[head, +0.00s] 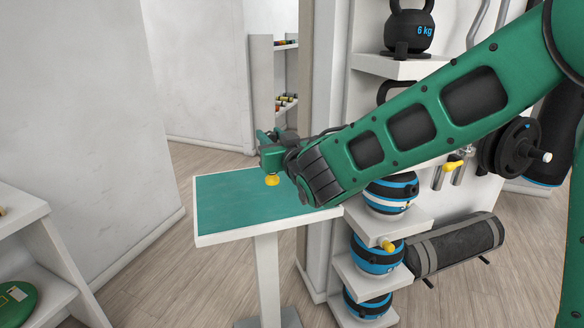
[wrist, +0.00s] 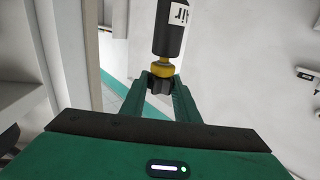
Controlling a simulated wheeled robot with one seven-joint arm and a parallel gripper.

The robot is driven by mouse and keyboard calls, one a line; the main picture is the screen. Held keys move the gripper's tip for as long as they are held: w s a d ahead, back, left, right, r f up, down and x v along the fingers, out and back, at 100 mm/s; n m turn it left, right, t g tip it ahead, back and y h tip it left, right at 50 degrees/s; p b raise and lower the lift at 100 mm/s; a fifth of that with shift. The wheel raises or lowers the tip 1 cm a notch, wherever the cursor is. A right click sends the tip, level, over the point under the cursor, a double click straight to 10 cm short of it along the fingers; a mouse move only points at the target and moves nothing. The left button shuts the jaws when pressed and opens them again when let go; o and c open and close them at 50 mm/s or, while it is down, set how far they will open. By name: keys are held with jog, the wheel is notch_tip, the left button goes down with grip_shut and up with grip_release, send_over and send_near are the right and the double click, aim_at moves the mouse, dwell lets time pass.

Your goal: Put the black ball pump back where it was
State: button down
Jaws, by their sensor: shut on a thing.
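My gripper (head: 271,152) is over the green-topped table (head: 235,200) in the head view. In the wrist view its two fingers (wrist: 161,88) are shut on the black ball pump (wrist: 168,38), at the dark end just below its yellow collar. The black body carries a white label and runs out of the top of the picture. Whether the pump touches the table is unclear.
To the right, a white wall rack holds a kettlebell (head: 409,28), blue-striped balls (head: 376,254), a dark roll (head: 455,245) and weight plates (head: 517,147). Yellow-ended items (head: 454,165) are near the plates. A white shelf (head: 22,208) is at left, with open floor between.

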jog(key=w+d+f, duration=0.5)
jog(key=f, duration=0.3)
jog(key=shift+w+f, duration=0.15)
jog(key=shift+d, duration=0.1)
jog(key=c, duration=1.4)
grip_release()
jog(key=shift+f, duration=0.15)
jog(key=shift+o, duration=0.2)
jog(key=v, duration=1.2)
jog(key=shift+d, duration=0.2)
